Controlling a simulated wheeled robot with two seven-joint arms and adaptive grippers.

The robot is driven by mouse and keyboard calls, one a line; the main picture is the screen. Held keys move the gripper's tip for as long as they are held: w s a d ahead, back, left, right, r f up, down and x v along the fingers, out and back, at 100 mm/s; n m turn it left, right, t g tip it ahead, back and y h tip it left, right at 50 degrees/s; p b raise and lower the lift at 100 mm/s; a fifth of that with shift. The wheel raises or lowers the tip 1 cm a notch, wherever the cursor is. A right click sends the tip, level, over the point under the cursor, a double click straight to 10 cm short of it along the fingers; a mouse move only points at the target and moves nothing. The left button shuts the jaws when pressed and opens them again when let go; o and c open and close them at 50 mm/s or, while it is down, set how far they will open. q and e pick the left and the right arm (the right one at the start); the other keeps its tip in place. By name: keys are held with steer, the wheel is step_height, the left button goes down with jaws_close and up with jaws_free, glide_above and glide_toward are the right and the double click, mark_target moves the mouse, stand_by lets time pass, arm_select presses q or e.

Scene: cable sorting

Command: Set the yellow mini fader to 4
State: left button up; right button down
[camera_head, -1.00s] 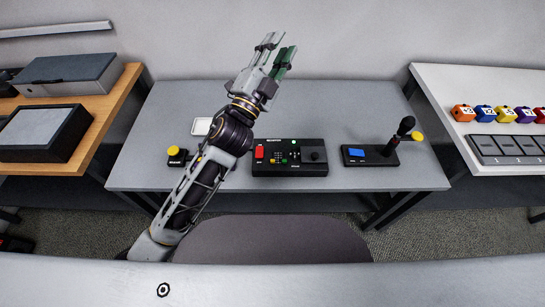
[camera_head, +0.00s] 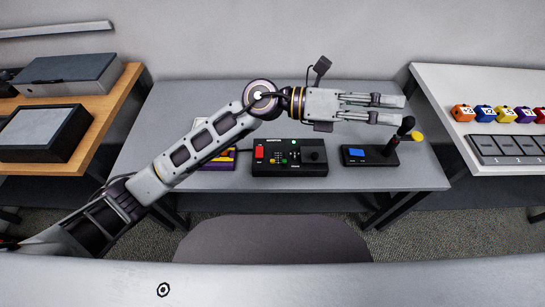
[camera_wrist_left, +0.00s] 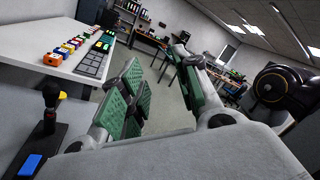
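The black control box (camera_head: 290,170) sits in the middle of the grey table, with a red switch (camera_head: 260,153), small coloured buttons, small slider controls (camera_head: 295,153) and a black knob (camera_head: 317,155). I cannot make out for sure which control is the yellow mini fader, or its setting. My left gripper (camera_head: 390,109) is above the table's back right part, its fingers pointing right, beyond the control box and not touching it. The wrist view shows its green-padded fingers (camera_wrist_left: 168,92) apart and nothing held between them. My right gripper is not in view.
A joystick unit with a blue button (camera_head: 356,153) and black stick (camera_head: 406,126) stands right of the control box. A purple and yellow box (camera_head: 222,162) is partly hidden behind my left arm. A white table (camera_head: 440,84) with coloured cubes (camera_head: 484,113) is at right.

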arm_select(q)
step_height(320, 180, down, 9)
steer(key=s+m+y, duration=0.1)
steer(key=m+y, duration=0.3)
steer(key=y, duration=0.2)
steer(key=m+t+y, duration=0.2)
steer(key=t+y, duration=0.2)
steer(key=y, duration=0.9)
glide_above(272, 160)
step_height(272, 160, down, 10)
steer(key=r, duration=0.1)
steer(key=shift+f, duration=0.25)
steer(key=shift+d+f, duration=0.1)
step_height(272, 160, down, 14)
steer(key=shift+r, duration=0.25)
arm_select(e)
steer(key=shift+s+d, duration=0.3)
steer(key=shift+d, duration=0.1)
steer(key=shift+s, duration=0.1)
